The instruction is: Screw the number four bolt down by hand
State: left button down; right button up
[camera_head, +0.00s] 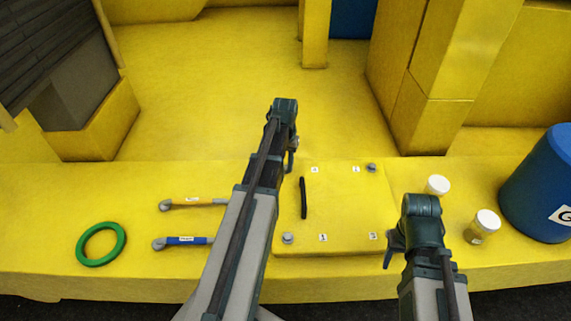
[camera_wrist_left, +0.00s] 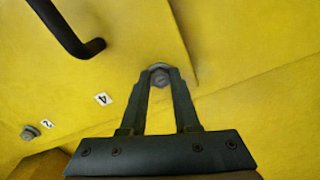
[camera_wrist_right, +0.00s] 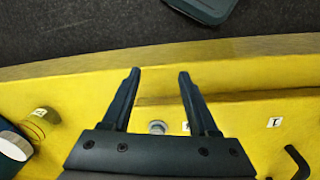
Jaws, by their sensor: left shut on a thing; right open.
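The number four bolt (camera_wrist_left: 160,77) is grey and sits at the plate's corner beside the label 4 (camera_wrist_left: 103,98). My left gripper (camera_wrist_left: 160,76) is shut on the bolt's head from above. In the head view my left gripper (camera_head: 291,168) is at the far left corner of the yellow cover plate (camera_head: 340,205) and hides most of that bolt. My right gripper (camera_head: 389,260) is open and empty over the near right corner of the plate. In the right wrist view a grey bolt (camera_wrist_right: 157,127) lies between and below the spread fingers (camera_wrist_right: 157,75).
A black handle (camera_head: 303,198) stands on the plate. Other bolts sit far right (camera_head: 371,167) and near left (camera_head: 288,238). Yellow-handled (camera_head: 192,203) and blue-handled (camera_head: 187,240) tools and a green ring (camera_head: 101,244) lie left. White-lidded jars (camera_head: 487,220) and a blue drum (camera_head: 542,190) stand right.

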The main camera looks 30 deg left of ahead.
aim_at(285, 168)
pick_arm(q)
jog(key=shift+m, duration=0.5)
jog(key=shift+a+m, duration=0.1)
jog(key=shift+m, duration=0.2)
jog(key=c, duration=0.6)
grip_release()
jog(key=shift+c, duration=0.2)
jog(key=shift+r, duration=0.1)
notch_tip(285, 168, up, 14)
jog(key=p, duration=1.3)
jog(key=shift+f+p, duration=0.2)
jog(key=shift+p, duration=0.2)
